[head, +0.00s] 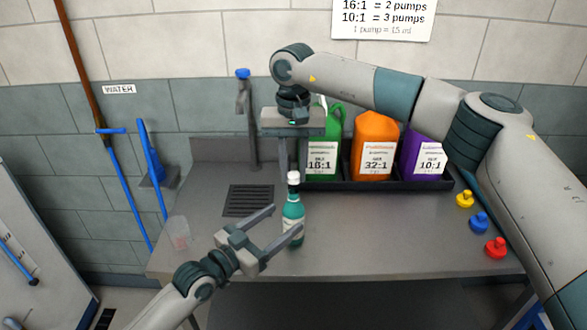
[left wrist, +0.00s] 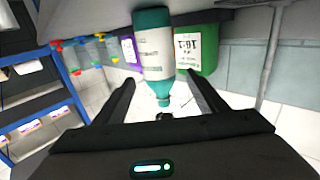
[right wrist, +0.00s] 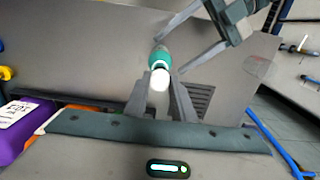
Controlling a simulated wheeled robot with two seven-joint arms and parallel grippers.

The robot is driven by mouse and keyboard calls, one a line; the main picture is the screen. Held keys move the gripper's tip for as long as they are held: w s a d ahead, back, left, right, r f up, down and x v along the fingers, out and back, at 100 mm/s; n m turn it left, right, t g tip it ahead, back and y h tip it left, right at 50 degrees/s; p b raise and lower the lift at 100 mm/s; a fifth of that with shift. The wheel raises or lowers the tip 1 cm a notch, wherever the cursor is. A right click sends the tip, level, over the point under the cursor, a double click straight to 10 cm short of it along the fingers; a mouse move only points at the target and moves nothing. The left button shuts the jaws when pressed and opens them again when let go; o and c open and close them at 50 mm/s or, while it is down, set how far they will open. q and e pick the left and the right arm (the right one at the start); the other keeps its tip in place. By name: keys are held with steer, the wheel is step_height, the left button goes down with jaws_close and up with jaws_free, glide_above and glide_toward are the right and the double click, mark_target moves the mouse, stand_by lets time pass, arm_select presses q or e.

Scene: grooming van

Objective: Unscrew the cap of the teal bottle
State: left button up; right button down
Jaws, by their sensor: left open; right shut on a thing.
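The teal bottle (head: 292,222) with a pale label stands upright on the grey counter (head: 390,235), near its front edge. Its white cap (head: 293,179) is on top, and also shows in the right wrist view (right wrist: 159,80). My right gripper (head: 293,172) reaches down from above, its fingers shut on the cap. My left gripper (head: 286,219) is open at the bottle's body, one finger on each side in the head view. In the left wrist view the bottle (left wrist: 153,45) appears inverted between the open fingers, with clear gaps on both sides.
Green (head: 326,150), orange (head: 374,148) and purple (head: 421,150) jugs stand in a black tray (head: 390,185) behind the bottle. Yellow, blue and red caps (head: 496,247) lie at right. A drain grate (head: 248,201) and a clear cup (head: 179,233) are at left.

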arm_select(q)
steer(key=shift+v, duration=1.4)
arm_select(e)
steer(key=shift+f, duration=0.3)
